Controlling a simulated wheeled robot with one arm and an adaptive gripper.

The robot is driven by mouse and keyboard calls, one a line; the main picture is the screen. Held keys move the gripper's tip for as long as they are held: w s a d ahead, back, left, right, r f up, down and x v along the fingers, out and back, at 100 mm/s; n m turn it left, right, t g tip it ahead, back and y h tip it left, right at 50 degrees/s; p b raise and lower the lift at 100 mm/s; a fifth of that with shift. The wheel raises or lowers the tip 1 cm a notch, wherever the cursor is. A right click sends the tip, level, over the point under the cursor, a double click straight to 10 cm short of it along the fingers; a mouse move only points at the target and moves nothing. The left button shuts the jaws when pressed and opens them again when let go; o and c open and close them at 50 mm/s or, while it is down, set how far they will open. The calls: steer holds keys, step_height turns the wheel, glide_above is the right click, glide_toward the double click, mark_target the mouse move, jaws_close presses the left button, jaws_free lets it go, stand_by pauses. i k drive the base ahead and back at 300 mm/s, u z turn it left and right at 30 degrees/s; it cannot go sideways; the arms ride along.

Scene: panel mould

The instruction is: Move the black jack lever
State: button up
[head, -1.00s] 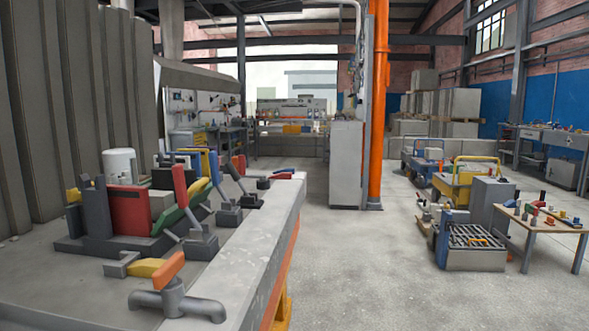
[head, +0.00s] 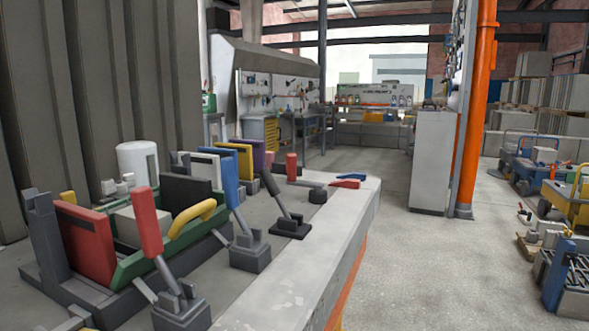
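The black jack lever (head: 275,194) stands tilted on a dark base plate (head: 290,229) on the concrete bench top, close to its right edge. Its handle leans up and to the left. A blue lever (head: 230,183) on a grey base stands in front of it to the left, and a red lever (head: 147,222) stands nearest to me. My gripper is not in view.
The bench (head: 303,281) has panels, a yellow handle (head: 192,218) and a white cylinder (head: 137,160) on its left part. Small red and blue handles (head: 346,183) lie at its far end. Open floor (head: 420,270) lies to the right. An orange column (head: 478,110) and grey cabinet (head: 433,160) stand beyond.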

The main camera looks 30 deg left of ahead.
mark_target(266, 175)
steer(key=i, duration=2.7)
steer(key=u, duration=4)
